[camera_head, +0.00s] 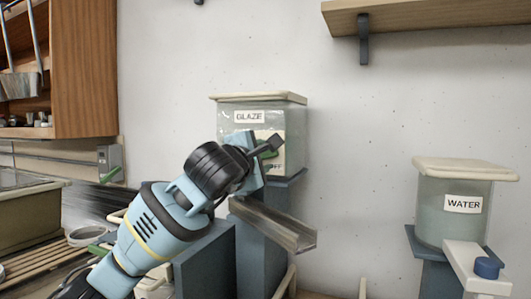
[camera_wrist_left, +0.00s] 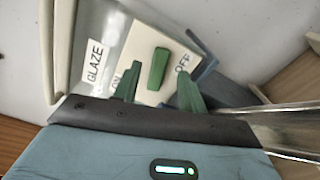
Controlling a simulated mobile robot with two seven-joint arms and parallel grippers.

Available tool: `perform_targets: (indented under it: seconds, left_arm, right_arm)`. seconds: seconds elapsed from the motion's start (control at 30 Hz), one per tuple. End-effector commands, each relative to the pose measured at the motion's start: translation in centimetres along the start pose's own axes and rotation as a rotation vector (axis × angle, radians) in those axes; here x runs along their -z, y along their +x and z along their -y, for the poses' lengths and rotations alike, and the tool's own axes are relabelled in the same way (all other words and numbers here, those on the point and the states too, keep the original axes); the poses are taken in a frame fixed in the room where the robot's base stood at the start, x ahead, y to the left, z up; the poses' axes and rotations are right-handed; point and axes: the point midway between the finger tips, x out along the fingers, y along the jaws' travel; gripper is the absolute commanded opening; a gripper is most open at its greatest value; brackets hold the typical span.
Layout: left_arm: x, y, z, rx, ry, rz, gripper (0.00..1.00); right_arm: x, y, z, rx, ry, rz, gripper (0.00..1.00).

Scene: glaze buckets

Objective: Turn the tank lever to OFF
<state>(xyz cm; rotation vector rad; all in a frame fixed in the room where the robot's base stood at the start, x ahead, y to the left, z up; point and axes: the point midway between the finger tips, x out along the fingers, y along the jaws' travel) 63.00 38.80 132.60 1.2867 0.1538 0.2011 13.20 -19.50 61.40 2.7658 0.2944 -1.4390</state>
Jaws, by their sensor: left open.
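The clear glaze tank (camera_head: 294,128) with a cream lid stands against the wall in the head view, its GLAZE label facing out. In the left wrist view, a green lever (camera_wrist_left: 159,68) sits on a pale plate (camera_wrist_left: 138,48) on the tank front. ON is printed at the plate's left and OFF at its right. The lever stands between the two words. My left gripper (camera_wrist_left: 158,88) is open in front of the plate, with one green fingertip on each side of the lever; contact is not clear. In the head view, the left gripper (camera_head: 268,146) covers much of the plate. My right gripper is not in view.
A metal chute (camera_head: 280,226) slopes below the tank, beside blue stands. A water tank (camera_head: 445,205) stands at the right. A wooden shelf (camera_head: 440,18) hangs above, and a wooden cabinet (camera_head: 85,70) is at the upper left. The wall between the tanks is clear.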

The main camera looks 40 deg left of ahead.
Motion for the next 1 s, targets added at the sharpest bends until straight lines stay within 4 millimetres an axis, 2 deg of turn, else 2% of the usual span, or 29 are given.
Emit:
perform_targets:
  seconds: [0.23, 0.6, 0.9, 1.0]
  left_arm:
    - [0.0, 2.3, -0.1, 0.0, 0.0, 0.0, 0.42]
    - [0.0, 2.8, 0.0, 0.0, 0.001, 0.001, 0.42]
    - [0.0, 2.8, 0.0, 0.0, 0.0, 0.0, 0.03]
    - [0.0, 2.7, 0.0, 0.0, 0.003, 0.0, 0.0]
  right_arm:
    - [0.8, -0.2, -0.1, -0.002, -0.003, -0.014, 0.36]
    - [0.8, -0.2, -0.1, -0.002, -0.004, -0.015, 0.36]
    - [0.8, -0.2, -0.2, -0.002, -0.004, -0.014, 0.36]
    - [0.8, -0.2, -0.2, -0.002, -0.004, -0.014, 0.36]
